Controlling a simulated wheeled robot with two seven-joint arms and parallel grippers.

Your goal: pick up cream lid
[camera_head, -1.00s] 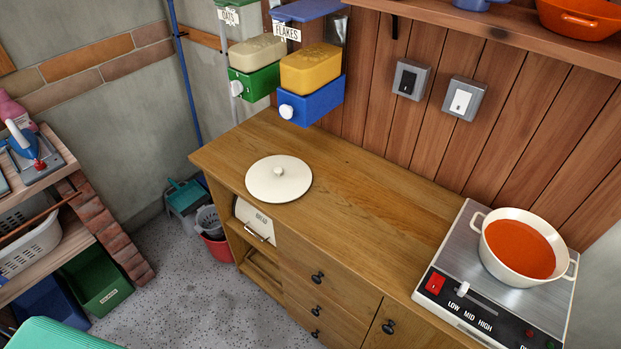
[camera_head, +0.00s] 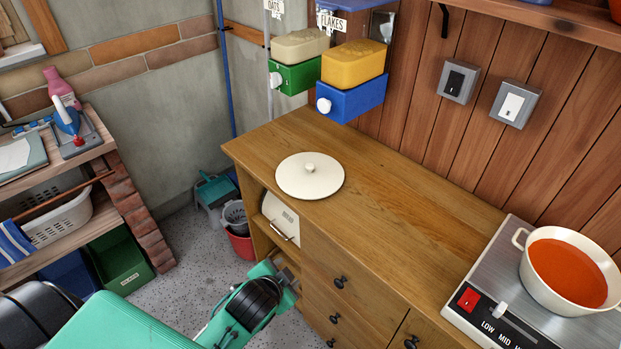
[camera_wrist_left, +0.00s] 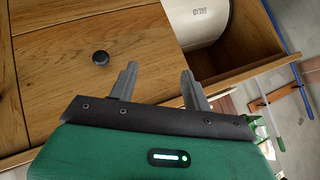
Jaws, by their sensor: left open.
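The cream lid (camera_head: 310,176) is a round, flat disc with a small knob on top. It lies on the left part of the wooden counter (camera_head: 390,205) in the head view. My left gripper (camera_head: 290,277) is in front of the cabinet, below the counter top and apart from the lid. In the left wrist view the two fingers of my left gripper (camera_wrist_left: 158,80) are spread with nothing between them. They face the cabinet's drawer front and the white bread bin. The lid is not in the wrist view. My right gripper is not in view.
A cream pot of red soup (camera_head: 566,270) stands on the hotplate (camera_head: 478,312) at the right. Blue (camera_head: 350,98) and green (camera_head: 296,78) dispensers hang behind the lid. The bread bin (camera_head: 281,217) sits in an open cubby below the lid. The counter between lid and hotplate is clear.

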